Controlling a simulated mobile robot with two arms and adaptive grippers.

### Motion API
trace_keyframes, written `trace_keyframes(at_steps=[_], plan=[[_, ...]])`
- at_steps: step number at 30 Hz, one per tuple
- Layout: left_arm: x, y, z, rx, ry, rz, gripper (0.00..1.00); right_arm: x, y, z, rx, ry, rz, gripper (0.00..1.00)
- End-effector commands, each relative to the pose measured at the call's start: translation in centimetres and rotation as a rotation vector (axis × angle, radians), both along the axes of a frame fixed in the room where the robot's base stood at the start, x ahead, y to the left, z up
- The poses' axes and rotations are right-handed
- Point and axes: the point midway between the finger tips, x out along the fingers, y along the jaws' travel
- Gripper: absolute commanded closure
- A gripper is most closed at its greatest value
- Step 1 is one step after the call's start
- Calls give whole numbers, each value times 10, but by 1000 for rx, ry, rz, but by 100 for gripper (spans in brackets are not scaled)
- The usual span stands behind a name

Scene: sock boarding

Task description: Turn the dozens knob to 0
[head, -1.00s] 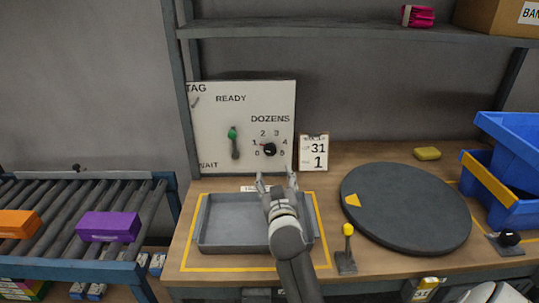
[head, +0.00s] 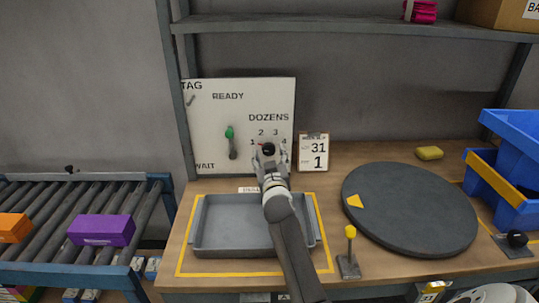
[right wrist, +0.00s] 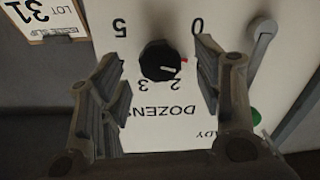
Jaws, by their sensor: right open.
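The dozens knob (head: 268,149) is a black dial on the white panel (head: 205,130), under the word DOZENS. In the right wrist view, which shows the panel upside down, the knob (right wrist: 158,60) has a white line and red tip aimed at the side where the 1 lies, behind a finger. The 0 (right wrist: 197,25), 2, 3 and 5 show there. My right gripper (head: 270,158) is open in front of the panel. In the wrist view its fingers (right wrist: 160,85) stand on either side of the knob, with gaps. My left gripper is out of view.
A clipboard card (head: 314,152) stands to the right. Below are a grey tray (head: 198,225), a yellow-knobbed lever (head: 349,250) and a dark turntable (head: 410,210).

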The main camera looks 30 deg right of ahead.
Motion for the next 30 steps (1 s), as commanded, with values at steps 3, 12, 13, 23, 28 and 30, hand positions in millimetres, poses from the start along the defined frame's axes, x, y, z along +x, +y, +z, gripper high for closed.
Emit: trace_keyframes(at_steps=[3,12,13,23,28,30], plan=[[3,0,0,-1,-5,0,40,9,-5,0,0,0,0,40],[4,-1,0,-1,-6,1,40,15,-8,0,1,0,0,40],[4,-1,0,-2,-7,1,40,15,-8,0,1,0,0,40],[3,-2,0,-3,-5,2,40,15,-8,0,0,1,0,71],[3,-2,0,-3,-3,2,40,15,-8,0,0,1,0,86],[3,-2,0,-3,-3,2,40,15,-8,0,-2,2,0,86]])
